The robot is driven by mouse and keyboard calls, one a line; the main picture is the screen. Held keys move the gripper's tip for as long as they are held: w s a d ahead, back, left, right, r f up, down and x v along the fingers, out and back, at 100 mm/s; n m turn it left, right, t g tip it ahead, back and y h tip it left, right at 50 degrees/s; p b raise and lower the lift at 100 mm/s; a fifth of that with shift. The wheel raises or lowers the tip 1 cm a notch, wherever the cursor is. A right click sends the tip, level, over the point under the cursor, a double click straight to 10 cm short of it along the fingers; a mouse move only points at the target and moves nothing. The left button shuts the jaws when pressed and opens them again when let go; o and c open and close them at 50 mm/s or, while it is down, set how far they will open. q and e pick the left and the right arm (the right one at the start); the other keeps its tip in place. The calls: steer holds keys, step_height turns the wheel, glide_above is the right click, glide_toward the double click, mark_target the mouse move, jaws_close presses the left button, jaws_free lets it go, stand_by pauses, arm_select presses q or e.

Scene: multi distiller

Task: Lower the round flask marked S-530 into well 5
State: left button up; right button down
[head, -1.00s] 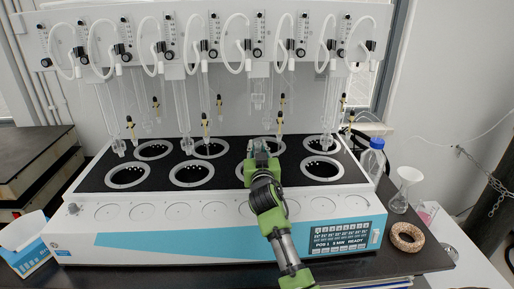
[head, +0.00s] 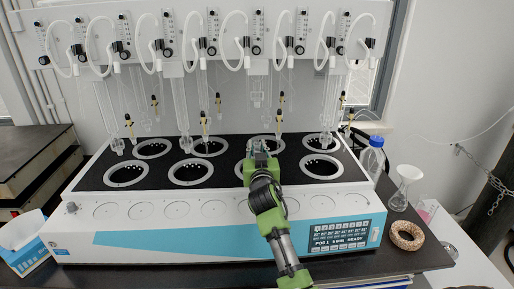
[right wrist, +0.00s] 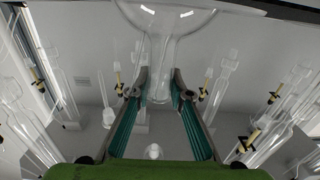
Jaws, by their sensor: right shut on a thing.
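My right gripper (head: 262,150) is over the third well from the left in the front row of the distiller (head: 225,245). In the right wrist view, its two fingers are shut on the neck of a clear round flask (right wrist: 165,22). The flask's bulb fills the top of that view. In the head view, the gripper hides most of the flask and the well beneath it, so I cannot tell how deep the flask sits. I cannot read the S-530 mark or any well number. My left gripper is not in view.
Empty ringed wells (head: 191,173) lie to the left, right and behind the gripper. Glass tubes (head: 183,108) and yellow-black valves (head: 205,124) hang behind. A blue-capped bottle (head: 372,157), a glass flask (head: 404,185) and a cork ring (head: 406,235) stand at the right.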

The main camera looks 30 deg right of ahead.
steer(key=c, duration=1.8)
jaws_free()
steer(key=shift+o, duration=0.2)
steer(key=shift+s+f, duration=0.1)
steer(key=shift+f, duration=0.05)
steer(key=v, duration=1.2)
